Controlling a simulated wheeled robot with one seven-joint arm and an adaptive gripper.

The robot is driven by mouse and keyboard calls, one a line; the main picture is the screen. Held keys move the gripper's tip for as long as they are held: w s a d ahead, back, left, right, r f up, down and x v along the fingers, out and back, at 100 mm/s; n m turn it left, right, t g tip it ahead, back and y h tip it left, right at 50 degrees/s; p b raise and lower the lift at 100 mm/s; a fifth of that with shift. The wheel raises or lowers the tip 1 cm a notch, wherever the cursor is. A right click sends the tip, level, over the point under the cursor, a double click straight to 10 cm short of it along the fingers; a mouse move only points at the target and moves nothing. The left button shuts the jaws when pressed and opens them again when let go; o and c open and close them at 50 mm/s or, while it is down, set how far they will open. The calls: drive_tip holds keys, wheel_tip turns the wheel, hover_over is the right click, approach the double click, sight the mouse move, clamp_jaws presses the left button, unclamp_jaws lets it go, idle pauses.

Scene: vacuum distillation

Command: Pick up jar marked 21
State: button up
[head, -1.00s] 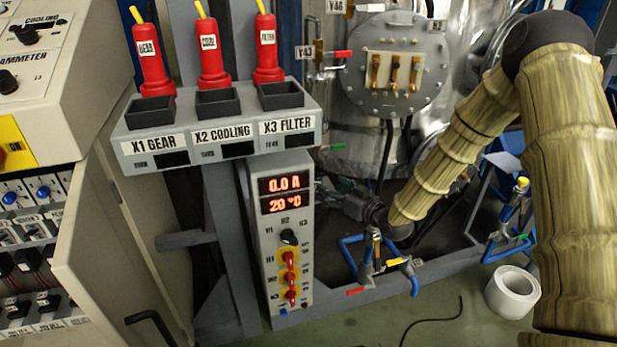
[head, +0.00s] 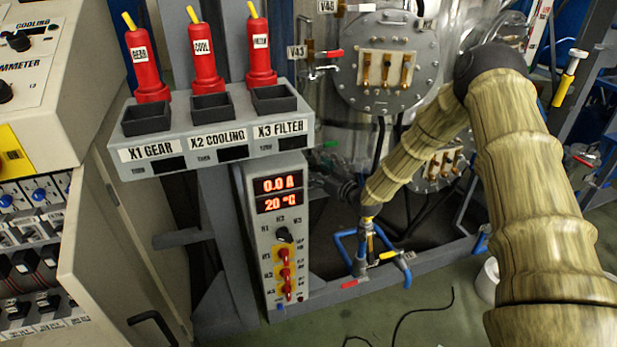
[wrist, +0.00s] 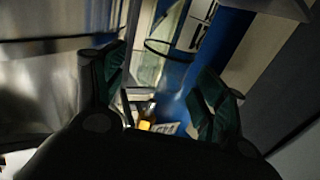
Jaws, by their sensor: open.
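My gripper shows in the wrist view (wrist: 163,95) with its two dark green-padded fingers spread wide and nothing held between them. Beyond the fingers a thin dark ring (wrist: 172,48) shows around a pale, see-through area, perhaps a glass vessel; I cannot tell if it is the jar. A number 21 cannot be read in either view. In the head view my arm reaches down to the left, and its end is a dark shape beside the steel vessel, low behind the control box. A faint clear glassy shape (head: 335,158) shows just above it.
The steel vessel (head: 345,118) with its bolted round flange (head: 388,62) stands behind my arm. The control box (head: 277,235) reads 0.0 A and 20 °C. Blue pipes with valves (head: 365,255) stand on the grey frame. A shelf (head: 215,148) holds three red bottles.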

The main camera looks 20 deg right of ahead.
drive_tip(key=shift+x, duration=1.6)
drive_tip(key=shift+a, duration=0.1)
drive_tip(key=c, duration=1.2)
drive_tip(key=shift+c, duration=0.9)
drive_tip(key=shift+r, duration=0.15)
